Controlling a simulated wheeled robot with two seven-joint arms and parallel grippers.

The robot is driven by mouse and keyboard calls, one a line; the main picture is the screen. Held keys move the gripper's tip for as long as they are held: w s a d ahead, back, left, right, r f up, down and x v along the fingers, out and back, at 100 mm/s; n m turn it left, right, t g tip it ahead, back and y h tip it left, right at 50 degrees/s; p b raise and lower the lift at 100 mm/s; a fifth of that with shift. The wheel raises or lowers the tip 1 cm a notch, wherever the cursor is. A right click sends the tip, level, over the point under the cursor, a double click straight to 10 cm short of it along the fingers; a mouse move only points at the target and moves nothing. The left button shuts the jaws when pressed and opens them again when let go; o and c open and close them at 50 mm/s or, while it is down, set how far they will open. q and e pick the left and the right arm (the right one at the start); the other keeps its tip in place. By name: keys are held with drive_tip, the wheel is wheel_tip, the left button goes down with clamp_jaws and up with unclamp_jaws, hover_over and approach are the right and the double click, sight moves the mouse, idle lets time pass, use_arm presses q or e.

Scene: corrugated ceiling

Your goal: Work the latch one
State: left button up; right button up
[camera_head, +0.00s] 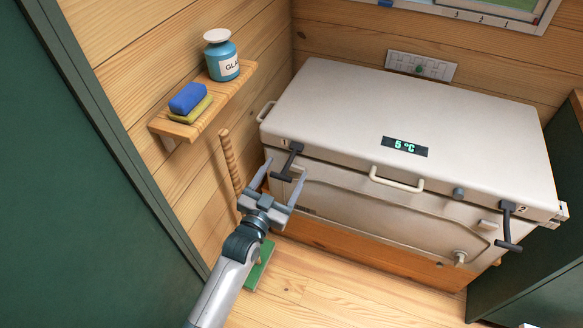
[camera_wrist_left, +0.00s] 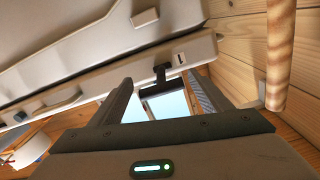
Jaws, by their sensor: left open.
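The white chest freezer (camera_head: 430,120) stands against the back wall with its lid down. Latch one (camera_head: 291,160), a dark T-shaped lever beside a small "1" mark, hangs at the front left of the lid edge. It also shows in the left wrist view (camera_wrist_left: 161,74). A similar latch two (camera_head: 508,228) hangs at the front right. My left gripper (camera_head: 287,167) is open, its fingers pointing up at the freezer front. In both views latch one appears between the fingertips, with no visible grip on it. Contact cannot be told. My right gripper is not in view.
A wooden shelf (camera_head: 228,100) on the left wall holds a blue jar (camera_head: 222,60) and a blue-and-yellow sponge (camera_head: 188,98). A wooden broom handle (camera_head: 230,160) stands left of my gripper. A pale lid handle (camera_head: 396,180) sticks out right of latch one.

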use_arm(q)
drive_tip(key=shift+w+d, duration=0.25)
drive_tip(key=shift+w, duration=0.45)
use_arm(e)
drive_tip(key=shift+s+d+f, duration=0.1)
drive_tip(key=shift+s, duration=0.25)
